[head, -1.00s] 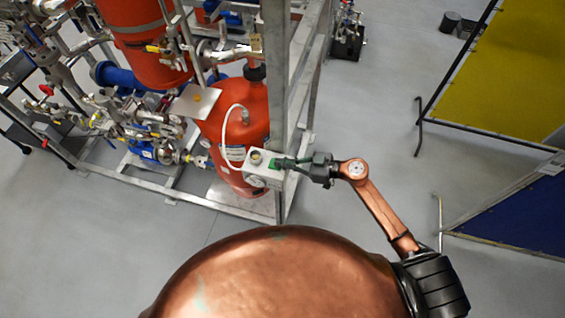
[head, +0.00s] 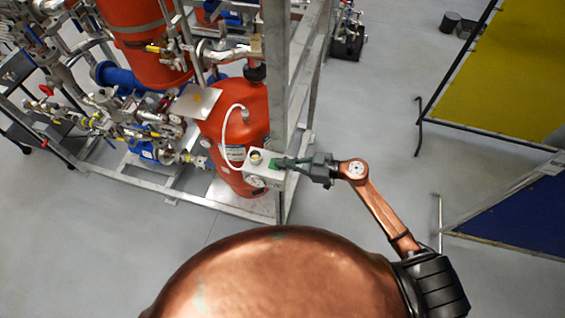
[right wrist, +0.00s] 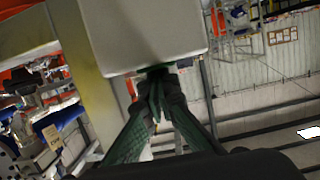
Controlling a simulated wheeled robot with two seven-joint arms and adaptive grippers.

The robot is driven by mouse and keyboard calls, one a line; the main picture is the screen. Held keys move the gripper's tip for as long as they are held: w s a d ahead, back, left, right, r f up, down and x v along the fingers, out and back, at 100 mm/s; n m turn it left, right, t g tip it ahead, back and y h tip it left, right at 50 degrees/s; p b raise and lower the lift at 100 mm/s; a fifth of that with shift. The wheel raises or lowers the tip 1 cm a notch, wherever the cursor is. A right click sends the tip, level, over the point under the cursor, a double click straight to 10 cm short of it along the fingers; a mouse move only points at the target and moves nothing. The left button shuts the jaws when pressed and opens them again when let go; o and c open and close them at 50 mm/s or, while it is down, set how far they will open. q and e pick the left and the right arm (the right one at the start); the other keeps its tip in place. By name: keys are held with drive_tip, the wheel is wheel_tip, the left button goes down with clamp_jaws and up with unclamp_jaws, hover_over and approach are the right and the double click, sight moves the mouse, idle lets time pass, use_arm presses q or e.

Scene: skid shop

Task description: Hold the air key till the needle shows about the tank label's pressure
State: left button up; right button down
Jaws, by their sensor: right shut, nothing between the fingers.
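A small pale box (head: 264,164) is fixed by the steel post in front of the orange-red tank (head: 238,128). It carries a round gauge (head: 257,181) on its front face, a dark-ringed round part (head: 255,157) on top and a green patch (head: 275,166) at its right. The needle and the tank label's print are too small to read. My right gripper (head: 284,163) is shut and empty, its tips at the green patch. In the right wrist view its fingertips (right wrist: 156,82) meet at the box's underside edge (right wrist: 150,70), and they hide what they touch. My left gripper is not in view.
A white hose (head: 226,130) loops from the tank to the box. The steel skid frame (head: 297,70) with pipes and valves stands behind and left. Yellow (head: 505,75) and blue (head: 525,215) panels stand at right. Grey floor between is clear.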

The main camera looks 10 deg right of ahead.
drive_tip(key=shift+s+f+g, duration=0.25)
drive_tip(key=shift+f+g, duration=0.05)
drive_tip(key=shift+f, duration=0.4)
wheel_tip(320, 180, up, 6)
drive_tip(key=p, duration=0.6)
drive_tip(key=shift+w+f, duration=0.15)
drive_tip(key=shift+f, duration=0.1)
drive_tip(key=b+v, duration=0.3)
drive_tip(key=v, duration=0.7)
